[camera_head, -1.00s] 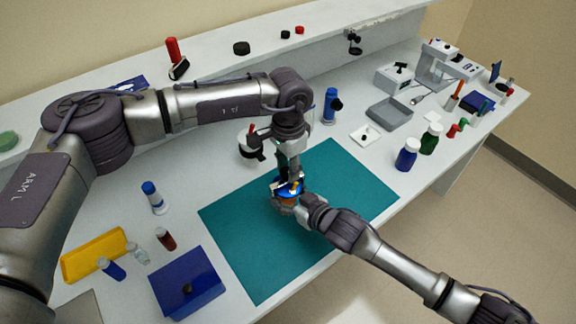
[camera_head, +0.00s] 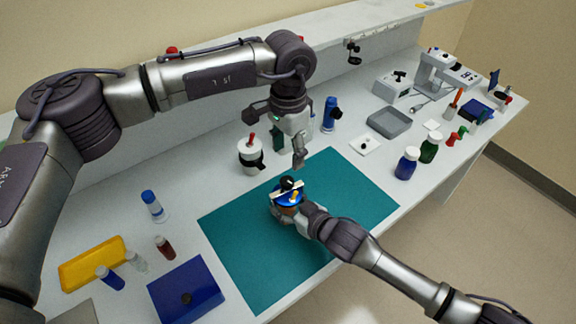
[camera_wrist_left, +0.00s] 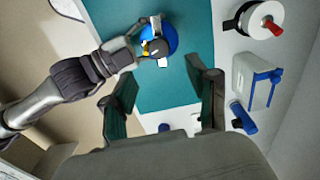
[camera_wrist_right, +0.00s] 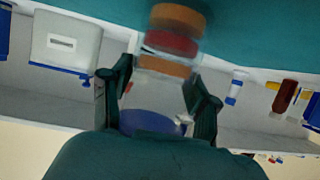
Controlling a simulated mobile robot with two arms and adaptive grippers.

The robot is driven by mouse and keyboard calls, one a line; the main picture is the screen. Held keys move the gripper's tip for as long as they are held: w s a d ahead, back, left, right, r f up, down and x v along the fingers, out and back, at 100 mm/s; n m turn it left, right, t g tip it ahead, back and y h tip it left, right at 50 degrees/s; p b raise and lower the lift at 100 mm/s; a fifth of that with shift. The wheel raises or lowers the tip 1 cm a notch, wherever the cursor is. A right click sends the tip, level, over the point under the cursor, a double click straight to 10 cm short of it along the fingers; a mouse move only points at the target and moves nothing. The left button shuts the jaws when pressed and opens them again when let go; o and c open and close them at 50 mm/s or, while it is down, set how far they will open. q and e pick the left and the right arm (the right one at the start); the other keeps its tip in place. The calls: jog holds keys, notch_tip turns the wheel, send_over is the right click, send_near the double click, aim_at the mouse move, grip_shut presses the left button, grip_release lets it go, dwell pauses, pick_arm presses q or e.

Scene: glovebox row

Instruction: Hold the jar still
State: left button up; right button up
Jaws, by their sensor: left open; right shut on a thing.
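The jar (camera_head: 288,194) stands upright on the teal mat (camera_head: 345,190). It has a blue lid with a black knob and small white and yellow parts on top; the lid also shows in the left wrist view (camera_wrist_left: 169,38). My right gripper (camera_head: 292,210) is shut on the jar from the near right side. In the right wrist view the jar's body (camera_wrist_right: 172,45) shows orange and red bands between the fingers. My left gripper (camera_head: 288,152) is open and empty, above and behind the jar, clear of it. In the left wrist view its fingers (camera_wrist_left: 162,88) are spread apart.
A white pot with a red knob (camera_head: 250,157) stands behind the mat. A blue box (camera_head: 186,290), a yellow tray (camera_head: 92,262) and small vials lie at left. A grey tray (camera_head: 388,122) and blue and green bottles (camera_head: 407,163) stand at right. The mat around the jar is clear.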

aim_at(287, 180)
pick_arm(q)
notch_tip(287, 180, up, 4)
jog(key=shift+f, duration=0.25)
notch_tip(287, 180, down, 12)
jog(key=m, duration=2.4)
jog(key=shift+s+a, duration=0.1)
jog(key=shift+a, duration=0.05)
